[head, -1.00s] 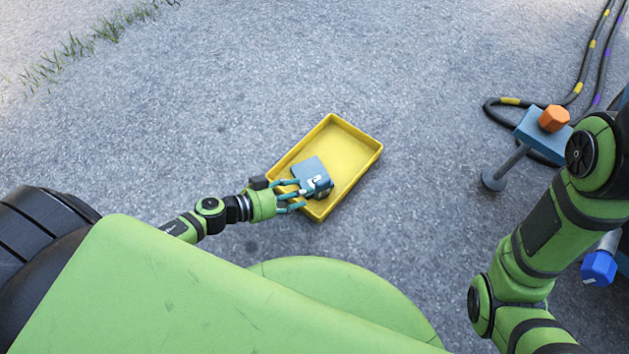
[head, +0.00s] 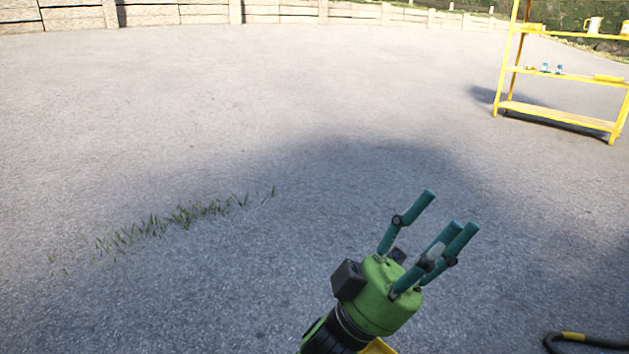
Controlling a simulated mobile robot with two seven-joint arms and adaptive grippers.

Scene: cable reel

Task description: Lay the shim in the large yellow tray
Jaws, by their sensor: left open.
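My left gripper (head: 447,210) is raised in the lower middle of the head view. Its teal fingers are spread open and nothing is between them. A small bit of yellow (head: 378,347) shows at the bottom edge behind the wrist; it looks like part of the large yellow tray, but most of it is out of view. The shim is not in view now. My right gripper is not in view.
A yellow shelf rack (head: 565,107) stands at the upper right with small items on its boards. A black cable (head: 590,341) with a yellow band lies at the lower right. A wall (head: 190,14) runs along the back.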

